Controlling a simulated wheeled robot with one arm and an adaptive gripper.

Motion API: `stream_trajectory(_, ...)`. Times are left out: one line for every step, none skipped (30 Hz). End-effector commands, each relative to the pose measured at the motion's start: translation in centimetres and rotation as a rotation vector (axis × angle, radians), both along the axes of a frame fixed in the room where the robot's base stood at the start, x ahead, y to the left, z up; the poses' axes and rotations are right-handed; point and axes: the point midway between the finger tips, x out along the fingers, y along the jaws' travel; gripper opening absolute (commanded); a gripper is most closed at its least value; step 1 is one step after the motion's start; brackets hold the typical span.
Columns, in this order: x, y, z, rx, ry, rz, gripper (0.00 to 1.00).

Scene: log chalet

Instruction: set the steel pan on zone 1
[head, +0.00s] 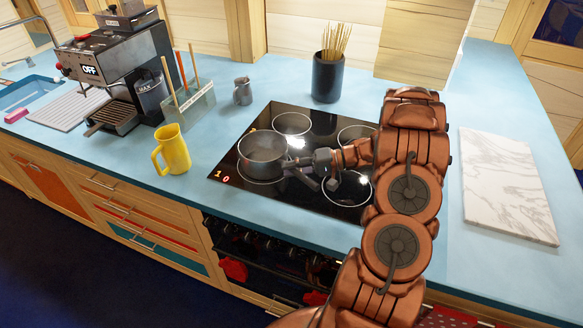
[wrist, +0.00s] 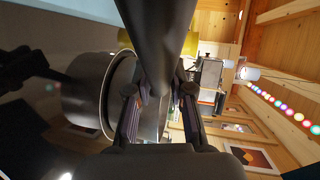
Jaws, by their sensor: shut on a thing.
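The steel pan (head: 262,153), a grey round pot, is upright over the front-left ring of the black cooktop (head: 300,203). A bit of that ring shows below it; I cannot tell whether its base touches the glass. A yellow "1" and a red "0" (head: 222,174) glow at the cooktop's front-left corner, beside this ring. My gripper (head: 305,168) is right of the pan, shut on its handle. In the wrist view the pan's side (wrist: 88,95) is at left, and the dark handle runs between the fingers of my gripper (wrist: 159,95).
A yellow mug (head: 174,150) stands left of the cooktop. Behind are a small grey jug (head: 242,91) and a dark pot of sticks (head: 327,78). A utensil holder (head: 190,103) and coffee machine (head: 118,65) stand at left. A marble board (head: 505,185) lies right. The back-left ring (head: 291,123) is bare.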

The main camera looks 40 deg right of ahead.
Motion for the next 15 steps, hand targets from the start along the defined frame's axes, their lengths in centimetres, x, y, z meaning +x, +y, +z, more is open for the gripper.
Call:
stream_trajectory(0.04, -0.04, 0.10, 0.000, -0.004, 0.000, 0.22)
stream_trajectory(0.04, -0.04, 0.11, 0.000, -0.004, 0.000, 0.25)
stream_trajectory(0.04, -0.04, 0.11, 0.000, -0.004, 0.000, 0.30)
stream_trajectory(0.04, -0.04, 0.10, 0.000, -0.004, 0.000, 0.33)
stream_trajectory(0.04, -0.03, 0.08, 0.001, -0.003, 0.000, 0.36)
stream_trajectory(0.04, -0.03, 0.07, 0.001, -0.003, 0.000, 0.40)
stream_trajectory(0.03, -0.03, 0.06, 0.000, -0.002, -0.001, 0.43)
stream_trajectory(0.03, -0.02, 0.05, 0.000, -0.002, -0.001, 0.46)
stream_trajectory(0.02, -0.02, 0.04, 0.000, -0.002, -0.001, 0.50)
stream_trajectory(0.02, -0.02, 0.03, 0.000, -0.002, -0.001, 0.51)
stream_trajectory(0.02, -0.02, 0.02, 0.000, -0.002, -0.001, 0.51)
stream_trajectory(0.03, -0.01, 0.02, 0.000, -0.002, -0.001, 0.51)
stream_trajectory(0.03, -0.01, 0.02, 0.000, -0.002, -0.001, 0.51)
stream_trajectory(0.02, -0.01, 0.01, 0.000, -0.002, -0.001, 0.51)
stream_trajectory(0.02, -0.01, 0.01, 0.000, -0.001, 0.000, 0.51)
